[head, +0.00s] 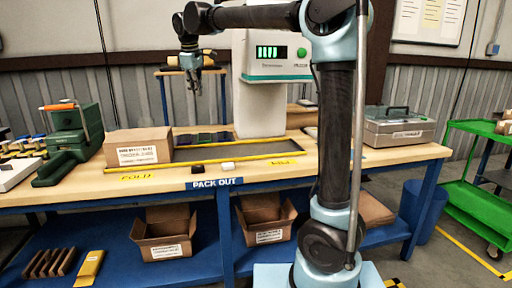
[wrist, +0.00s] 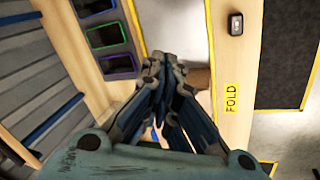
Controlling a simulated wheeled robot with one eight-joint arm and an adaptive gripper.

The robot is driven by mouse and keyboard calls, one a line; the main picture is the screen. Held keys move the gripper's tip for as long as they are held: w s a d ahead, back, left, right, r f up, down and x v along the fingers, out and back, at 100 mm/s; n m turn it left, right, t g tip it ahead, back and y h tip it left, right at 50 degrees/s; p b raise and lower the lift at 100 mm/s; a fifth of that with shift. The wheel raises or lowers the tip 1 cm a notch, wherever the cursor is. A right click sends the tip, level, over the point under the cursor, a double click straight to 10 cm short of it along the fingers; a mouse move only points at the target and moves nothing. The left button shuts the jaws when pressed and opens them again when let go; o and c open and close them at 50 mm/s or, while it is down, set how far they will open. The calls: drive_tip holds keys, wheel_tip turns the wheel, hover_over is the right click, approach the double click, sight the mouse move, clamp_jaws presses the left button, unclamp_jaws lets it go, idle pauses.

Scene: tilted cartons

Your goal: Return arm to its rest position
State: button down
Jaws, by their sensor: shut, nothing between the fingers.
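My arm rises at the right of centre in the head view and reaches left across the top. My gripper (head: 195,90) hangs from its end, pointing down, in the air above the back of the packing bench (head: 390,157). In the wrist view my gripper (wrist: 166,62) has its fingers together, with nothing held. A closed brown carton (head: 138,147) sits flat on the bench, below and left of the gripper and apart from it. A small brown patch shows beside the fingertips in the wrist view; I cannot tell what it is.
A green tape dispenser (head: 75,135) is at left, a grey case (head: 398,128) at right. Open cartons (head: 165,235) (head: 266,222) sit on the blue lower shelf. A green cart (head: 475,205) stands far right. Air around the gripper looks clear.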

drive_tip(key=s+d+f+m, duration=0.2)
drive_tip(key=s+d+f, duration=0.15)
drive_tip(key=d, duration=0.65)
drive_tip(key=s+d+f+m, duration=0.3)
drive_tip(key=d+f, duration=0.1)
drive_tip(key=d, duration=0.6)
drive_tip(key=s+d+f+m, duration=0.2)
drive_tip(key=s+d+f, duration=0.2)
drive_tip(key=d, duration=0.6)
drive_tip(key=s+d+f+m, duration=0.4)
drive_tip(key=s+d+f, duration=0.2)
drive_tip(key=s+f, duration=0.4)
drive_tip(key=s+d+f+m+g, duration=0.1)
drive_tip(key=s+d+f+m, duration=0.3)
drive_tip(key=s+d+f, duration=0.3)
wheel_tip(320, 180, down, 7)
drive_tip(key=s, duration=0.3)
drive_tip(key=shift+r, duration=0.15)
drive_tip(key=shift+d, duration=0.1)
